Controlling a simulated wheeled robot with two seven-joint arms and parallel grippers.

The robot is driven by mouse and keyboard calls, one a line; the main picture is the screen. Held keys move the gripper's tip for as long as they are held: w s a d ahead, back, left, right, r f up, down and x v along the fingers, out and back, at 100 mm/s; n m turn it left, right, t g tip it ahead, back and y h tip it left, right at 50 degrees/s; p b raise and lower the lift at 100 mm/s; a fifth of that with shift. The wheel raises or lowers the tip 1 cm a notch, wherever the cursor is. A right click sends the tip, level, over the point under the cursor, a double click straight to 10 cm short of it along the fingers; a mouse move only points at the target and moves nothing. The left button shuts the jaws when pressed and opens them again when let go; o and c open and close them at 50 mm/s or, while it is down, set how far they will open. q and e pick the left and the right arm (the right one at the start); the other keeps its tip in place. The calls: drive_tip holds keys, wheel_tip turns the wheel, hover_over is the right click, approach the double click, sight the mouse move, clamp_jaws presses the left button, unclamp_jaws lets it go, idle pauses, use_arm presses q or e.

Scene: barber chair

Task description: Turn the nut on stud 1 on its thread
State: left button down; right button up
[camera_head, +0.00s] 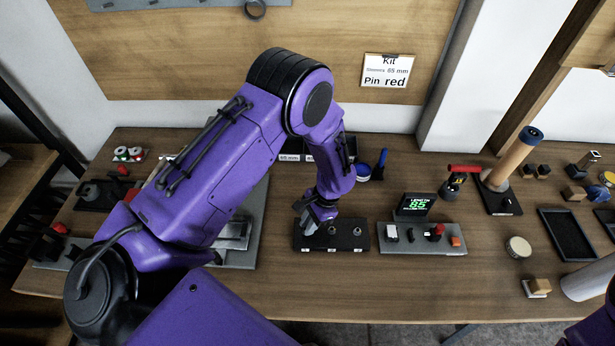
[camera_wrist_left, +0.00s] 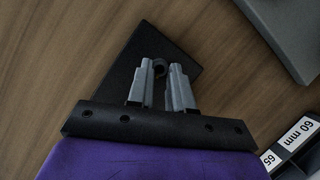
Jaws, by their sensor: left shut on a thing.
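A black stud block (camera_head: 345,243) stands on the bench with small white labels along its front, too small to read. Two studs show on it, a middle one (camera_head: 332,230) and a right one (camera_head: 357,230). My left gripper (camera_head: 311,226) points down at the block's left end and hides what stands there. In the left wrist view my left gripper (camera_wrist_left: 161,72) has its two grey fingers shut around a small dark round piece, seemingly the nut (camera_wrist_left: 160,66), above the black block (camera_wrist_left: 135,69). The thread is hidden. My right gripper is not in view.
Right of the block is a grey fixture (camera_head: 423,240) with a green-lit display (camera_head: 417,204). Labelled bins (camera_head: 318,152) and a blue-rimmed tub (camera_head: 363,171) stand behind. A grey plate (camera_head: 250,215) lies left. Bare bench (camera_head: 400,285) lies in front.

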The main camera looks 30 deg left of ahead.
use_arm(q)
drive_tip(key=m, duration=0.2)
drive_tip(key=m+t+y, duration=0.1)
drive_tip(key=m, duration=0.1)
drive_tip(key=s+m, duration=0.1)
drive_tip(key=shift+d+m+y, duration=0.2)
drive_tip(key=shift+m+y, duration=0.1)
drive_tip(key=shift+m, duration=0.1)
drive_tip(key=shift+t, duration=0.3)
drive_tip(key=shift+w, duration=0.1)
drive_tip(key=c, duration=1)
unclamp_jaws()
drive_tip(key=shift+w+r, duration=0.1)
drive_tip(key=shift+r, duration=0.05)
drive_tip(key=b+v, duration=0.2)
drive_tip(key=v, duration=0.8)
drive_tip(key=shift+d+r, duration=0.15)
drive_tip(key=shift+s, duration=0.2)
